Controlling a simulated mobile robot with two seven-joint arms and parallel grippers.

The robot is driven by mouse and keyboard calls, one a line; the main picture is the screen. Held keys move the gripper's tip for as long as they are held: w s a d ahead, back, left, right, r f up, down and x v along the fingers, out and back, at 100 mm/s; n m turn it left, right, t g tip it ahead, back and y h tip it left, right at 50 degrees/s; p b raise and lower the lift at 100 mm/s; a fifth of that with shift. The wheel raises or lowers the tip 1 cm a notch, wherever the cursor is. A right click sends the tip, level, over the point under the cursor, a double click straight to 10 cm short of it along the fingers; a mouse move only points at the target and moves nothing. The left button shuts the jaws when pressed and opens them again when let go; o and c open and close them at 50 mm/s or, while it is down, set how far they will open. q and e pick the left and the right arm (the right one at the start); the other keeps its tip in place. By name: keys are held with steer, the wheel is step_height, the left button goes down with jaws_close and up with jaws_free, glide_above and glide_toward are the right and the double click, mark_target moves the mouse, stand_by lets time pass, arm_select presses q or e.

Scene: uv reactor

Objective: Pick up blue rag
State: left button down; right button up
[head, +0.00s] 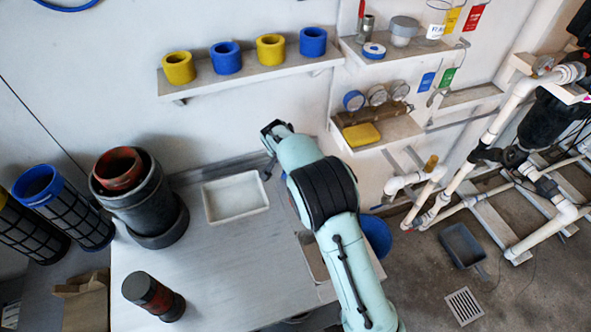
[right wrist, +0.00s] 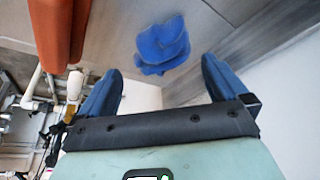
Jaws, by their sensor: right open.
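The blue rag (right wrist: 162,45) shows in the right wrist view as a crumpled heap on the grey table surface. I cannot make it out in the head view, where my right arm covers part of the table. My right gripper (right wrist: 160,66) is open, with its two blue fingers spread on either side below the rag in the picture. Nothing is between the fingers, and the rag lies beyond their tips. In the head view my right arm reaches up over the table towards the wall, and its fingers are not clearly seen. My left gripper is not in view.
A white tray (head: 209,207) lies left of my arm. Dark cylinders (head: 152,297) stand on the table's left part. A wall shelf (head: 250,68) with yellow and blue rings is above. A blue bucket (head: 377,236) and white pipes (head: 480,165) are at right. An orange object (right wrist: 57,30) is near the gripper.

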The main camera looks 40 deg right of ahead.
steer(key=x, duration=0.5)
steer(key=shift+w+f, duration=0.1)
steer(key=shift+f, duration=0.1)
steer(key=c, duration=0.8)
steer(key=shift+o, duration=0.2)
steer(key=shift+r, duration=0.1)
step_height(320, 180, up, 10)
steer(key=shift+p, duration=0.4)
